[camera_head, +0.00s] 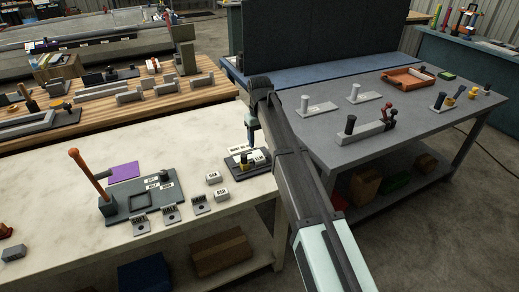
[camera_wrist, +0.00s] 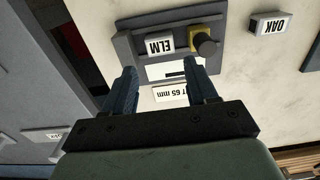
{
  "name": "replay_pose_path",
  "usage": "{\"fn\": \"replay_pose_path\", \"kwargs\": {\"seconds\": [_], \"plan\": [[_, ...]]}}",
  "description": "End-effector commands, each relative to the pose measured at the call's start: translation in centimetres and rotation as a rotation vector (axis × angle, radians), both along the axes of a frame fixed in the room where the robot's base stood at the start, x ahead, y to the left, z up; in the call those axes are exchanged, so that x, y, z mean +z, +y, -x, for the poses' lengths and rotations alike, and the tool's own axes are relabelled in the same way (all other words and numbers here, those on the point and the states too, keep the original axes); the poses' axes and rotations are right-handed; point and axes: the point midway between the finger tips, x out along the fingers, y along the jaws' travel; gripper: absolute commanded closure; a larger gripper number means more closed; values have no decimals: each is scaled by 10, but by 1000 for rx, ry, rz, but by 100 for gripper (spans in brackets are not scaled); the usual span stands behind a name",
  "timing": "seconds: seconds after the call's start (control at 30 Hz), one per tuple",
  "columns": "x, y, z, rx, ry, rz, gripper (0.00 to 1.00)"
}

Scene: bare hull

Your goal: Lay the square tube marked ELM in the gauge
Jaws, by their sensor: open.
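The square tube marked ELM (camera_head: 259,155) is a short pale block. In the wrist view the ELM tube (camera_wrist: 159,45) sits on the dark gauge (camera_wrist: 126,44), beside a yellow part with a dark round knob (camera_wrist: 203,44). The gauge (camera_head: 236,172) lies near the right edge of the pale bench. A white label ending in "65 mm" (camera_wrist: 170,93) is at its side. My gripper (camera_wrist: 160,66) is open, with nothing between its fingers, and the tube lies beyond the fingertips. In the head view my gripper (camera_head: 251,138) is above the gauge; its fingers are partly hidden.
Blocks marked OAK (camera_head: 213,177) and ASH (camera_head: 221,193) stand left of the gauge. A dark fixture with an orange-gripped lever (camera_head: 90,165) and several tagged stands are farther left. A grey table (camera_head: 400,150) with posts and an orange tray is to the right.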

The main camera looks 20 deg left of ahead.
Motion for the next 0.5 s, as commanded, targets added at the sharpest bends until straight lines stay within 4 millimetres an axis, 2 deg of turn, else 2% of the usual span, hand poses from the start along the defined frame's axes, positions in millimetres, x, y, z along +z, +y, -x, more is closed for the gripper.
{"fn": "replay_pose_path", "kwargs": {"seconds": [0.1,0.2,0.5], "plan": [[16,0,-1,0,-1,-1,43],[24,0,0,0,0,0,43],[31,0,0,0,0,0,43]]}}
